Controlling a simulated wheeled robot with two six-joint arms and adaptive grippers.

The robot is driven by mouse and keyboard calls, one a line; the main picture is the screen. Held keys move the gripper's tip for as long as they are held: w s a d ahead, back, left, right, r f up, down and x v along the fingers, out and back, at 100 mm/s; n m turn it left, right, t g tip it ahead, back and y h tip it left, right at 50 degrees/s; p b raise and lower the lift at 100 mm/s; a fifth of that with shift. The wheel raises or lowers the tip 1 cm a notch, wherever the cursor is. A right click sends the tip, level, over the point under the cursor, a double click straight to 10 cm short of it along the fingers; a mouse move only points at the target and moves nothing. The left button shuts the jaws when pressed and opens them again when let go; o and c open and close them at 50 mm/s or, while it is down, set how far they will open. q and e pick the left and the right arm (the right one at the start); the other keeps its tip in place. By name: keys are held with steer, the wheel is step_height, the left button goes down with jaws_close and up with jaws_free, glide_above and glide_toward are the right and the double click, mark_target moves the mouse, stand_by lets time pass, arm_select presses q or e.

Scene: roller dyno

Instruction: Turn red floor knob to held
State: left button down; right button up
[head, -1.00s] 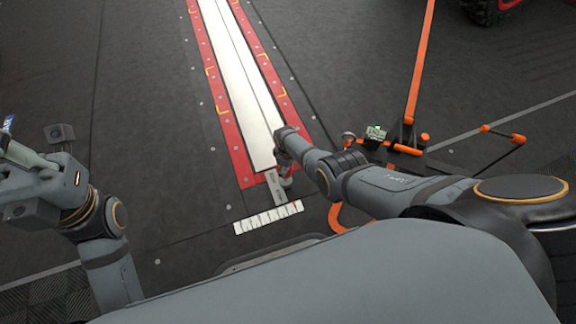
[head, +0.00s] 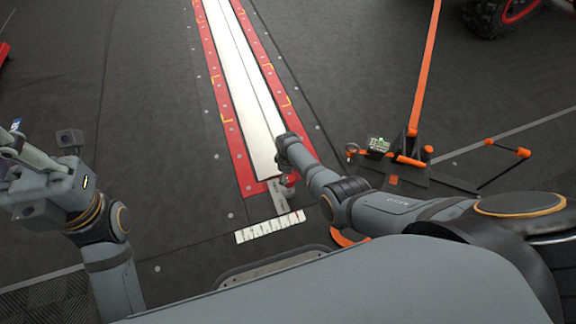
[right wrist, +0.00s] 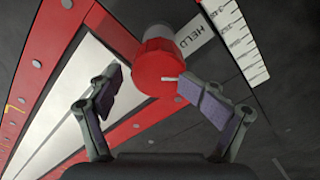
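The red floor knob (right wrist: 158,65) stands at the end of the red-edged strip, beside a grey plate marked HELD (right wrist: 195,35). A short white pointer on the knob points right in the right wrist view, below the HELD plate. My right gripper (right wrist: 157,92) is open, its two fingers on either side of the knob's near edge, with a clear gap on the left. The right fingertip is close to the pointer; I cannot tell if they touch. In the head view the right wrist mostly hides the knob. My left gripper (head: 18,155) is at the left edge, partly cut off.
A white scale strip (head: 270,227) lies near the plate. A long white strip with red borders (head: 245,170) runs away across the floor.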

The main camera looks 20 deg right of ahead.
step_height(320, 180, up, 10)
steer(key=shift+s+r, duration=0.15)
steer(key=shift+a, duration=0.1)
stand_by(0.4)
